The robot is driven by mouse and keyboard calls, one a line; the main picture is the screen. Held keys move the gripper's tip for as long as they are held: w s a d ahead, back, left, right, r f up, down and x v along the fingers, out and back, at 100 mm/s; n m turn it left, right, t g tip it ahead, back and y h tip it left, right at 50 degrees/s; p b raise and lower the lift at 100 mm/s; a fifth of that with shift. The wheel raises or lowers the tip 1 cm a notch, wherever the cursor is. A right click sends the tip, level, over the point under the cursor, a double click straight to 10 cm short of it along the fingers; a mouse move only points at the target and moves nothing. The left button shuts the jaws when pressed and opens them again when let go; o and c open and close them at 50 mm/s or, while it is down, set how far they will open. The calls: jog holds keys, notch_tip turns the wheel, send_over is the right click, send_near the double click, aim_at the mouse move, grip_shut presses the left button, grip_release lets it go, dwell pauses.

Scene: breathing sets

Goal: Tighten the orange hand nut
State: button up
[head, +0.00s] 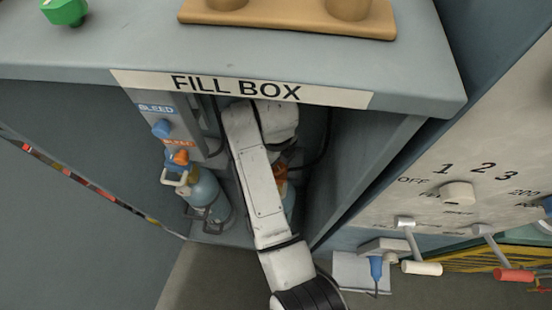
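My white arm reaches down into the open front of the fill box (240,90). Its far end bends under the box's top edge, and my gripper is hidden there, so I cannot see its fingers. An orange part (281,174) shows just right of my arm, low in the box, mostly covered by the arm; it may be the orange hand nut, but I cannot tell its shape or whether my gripper touches it. An orange bleed knob (180,157) sits on the grey panel at the left, below a blue bleed knob (160,128).
A blue cylinder (207,194) with a pale handle stands in a rack left of my arm. A dark hose runs right of the arm. The box's right wall (365,165) is close by. A control panel (450,160) with a dial and levers stands at the right.

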jog(key=shift+f, duration=0.1)
jog(key=shift+c, duration=0.5)
jog(key=c, duration=0.9)
jog(key=shift+c, duration=0.2)
